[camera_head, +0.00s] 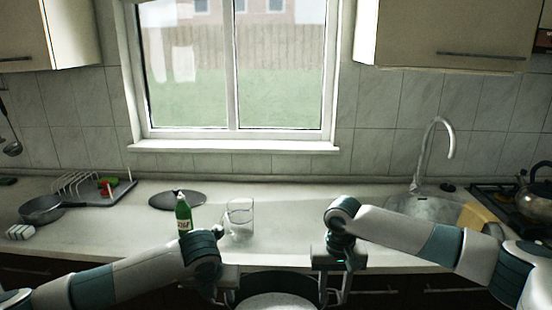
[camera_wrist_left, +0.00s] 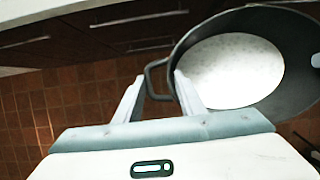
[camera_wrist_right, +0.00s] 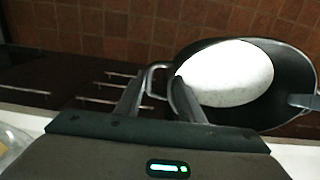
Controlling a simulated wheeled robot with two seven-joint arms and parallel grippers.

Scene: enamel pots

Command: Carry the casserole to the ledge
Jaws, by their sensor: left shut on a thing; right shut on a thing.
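The casserole (camera_head: 275,277) is a dark, open pot with a pale inside, at the bottom middle of the head view, in front of the counter edge. My left gripper (camera_head: 228,297) is shut on its left handle; the wrist view shows the handle loop (camera_wrist_left: 150,78) between the fingers. My right gripper (camera_head: 334,290) is shut on the opposite handle (camera_wrist_right: 151,80). Tiled floor shows below the pot in both wrist views, so it hangs clear of the counter. The pot's lower part is cut off in the head view. A white window ledge (camera_head: 235,147) runs under the window.
On the counter (camera_head: 290,222) stand a green bottle (camera_head: 183,213) and a clear glass (camera_head: 240,214), behind my left gripper. A grey disc (camera_head: 178,199), a pan (camera_head: 40,208) and a dish rack (camera_head: 90,187) are left. A sink tap (camera_head: 430,150) and kettle (camera_head: 535,195) are right.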

